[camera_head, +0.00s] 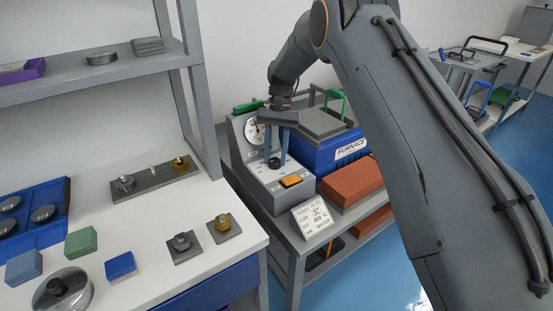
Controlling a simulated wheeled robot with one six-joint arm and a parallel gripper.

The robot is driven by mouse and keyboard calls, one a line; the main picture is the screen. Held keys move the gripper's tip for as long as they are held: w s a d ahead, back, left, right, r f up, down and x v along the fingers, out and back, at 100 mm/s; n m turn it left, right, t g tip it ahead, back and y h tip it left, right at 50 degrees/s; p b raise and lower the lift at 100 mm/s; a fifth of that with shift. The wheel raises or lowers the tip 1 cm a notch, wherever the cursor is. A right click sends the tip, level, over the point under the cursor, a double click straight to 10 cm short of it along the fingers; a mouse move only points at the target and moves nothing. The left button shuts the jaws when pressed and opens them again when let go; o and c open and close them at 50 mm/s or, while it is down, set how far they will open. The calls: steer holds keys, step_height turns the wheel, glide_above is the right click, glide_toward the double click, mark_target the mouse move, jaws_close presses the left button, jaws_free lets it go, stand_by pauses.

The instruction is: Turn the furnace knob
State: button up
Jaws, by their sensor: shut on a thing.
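The furnace control box (278,198) is a grey unit with a sloped front, a round white dial (251,131) and an orange button (291,181). The dark furnace knob (274,163) sits on its upper face. My gripper (275,160) points down over the box, its two bluish fingers shut on the knob from both sides. The fingers partly cover the knob. The blue furnace (318,153), labelled FURNACE, stands just behind and to the right, with a green handle on top.
A small display card (313,219) stands at the front of the furnace table. Red-brown bricks (351,180) lie to its right. A white bench (205,255) with blocks and metal samples is at the left, below a grey shelf (115,72). My arm crosses the right side.

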steer(key=shift+w+r+n+h+b, duration=0.15)
steer(key=shift+n+h+b, duration=0.35)
steer(key=shift+n, duration=0.7)
steer(key=o, duration=1)
steer(key=shift+o, duration=0.2)
steer(key=b+v, duration=0.1)
steer(key=v, duration=0.6)
steer(key=shift+w+r, duration=0.2)
steer(key=shift+r, duration=0.05)
